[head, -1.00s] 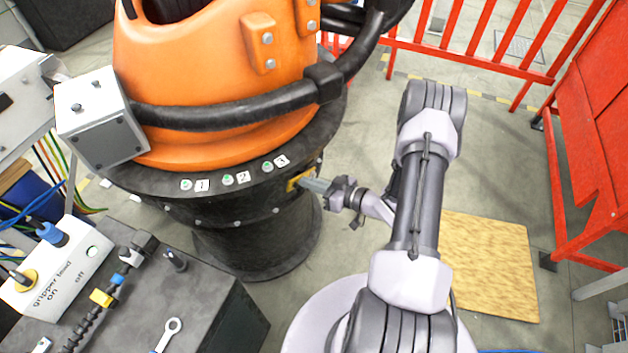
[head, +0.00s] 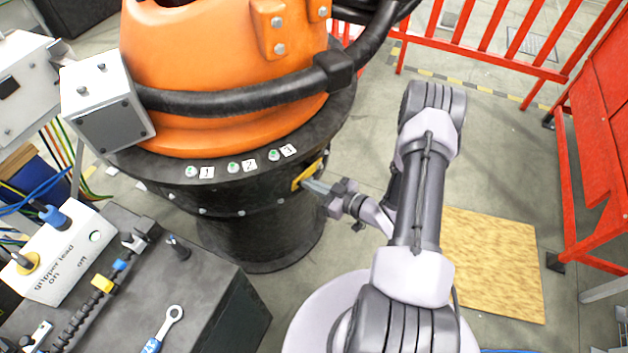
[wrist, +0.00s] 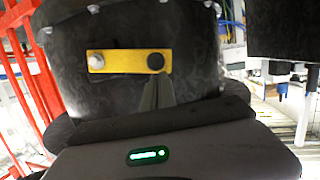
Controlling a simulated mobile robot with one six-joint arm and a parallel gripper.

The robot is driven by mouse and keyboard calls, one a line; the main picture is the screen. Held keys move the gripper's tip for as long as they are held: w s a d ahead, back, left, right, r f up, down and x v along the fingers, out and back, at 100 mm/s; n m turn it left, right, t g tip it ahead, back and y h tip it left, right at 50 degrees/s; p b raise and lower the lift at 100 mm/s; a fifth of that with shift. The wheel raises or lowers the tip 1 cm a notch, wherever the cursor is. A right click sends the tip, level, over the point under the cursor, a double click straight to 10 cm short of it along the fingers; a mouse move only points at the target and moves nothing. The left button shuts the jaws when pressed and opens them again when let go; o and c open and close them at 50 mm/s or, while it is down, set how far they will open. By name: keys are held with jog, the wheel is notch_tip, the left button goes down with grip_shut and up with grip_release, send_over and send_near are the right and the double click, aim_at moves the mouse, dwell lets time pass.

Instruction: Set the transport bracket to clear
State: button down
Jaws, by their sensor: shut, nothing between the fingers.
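The transport bracket (head: 308,175) is a yellow plate on the side of the black round base under the orange robot. In the wrist view the bracket (wrist: 122,61) lies nearly level, with a light round bolt (wrist: 98,62) at its left end and a black round knob or hole (wrist: 155,62) at its right end. My gripper (head: 308,184) is shut and empty, its tips at the bracket. In the wrist view my gripper (wrist: 157,84) points up just below the black round part. I cannot tell whether the tips touch it.
The orange robot (head: 215,60) with a thick black cable stands above. A dark workbench (head: 200,300) with a wrench (head: 166,325) and a white switch box (head: 65,255) is at left. Red fencing (head: 480,55) stands behind. A wooden board (head: 490,265) lies on the floor at right.

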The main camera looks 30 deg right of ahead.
jog(key=shift+s+a+f+b, duration=0.1)
jog(key=shift+a+f+b, duration=0.15)
jog(key=shift+f, duration=0.3)
jog(key=shift+s+a+f+b, duration=0.1)
jog(key=shift+f+b, duration=0.2)
jog(key=shift+f, duration=0.25)
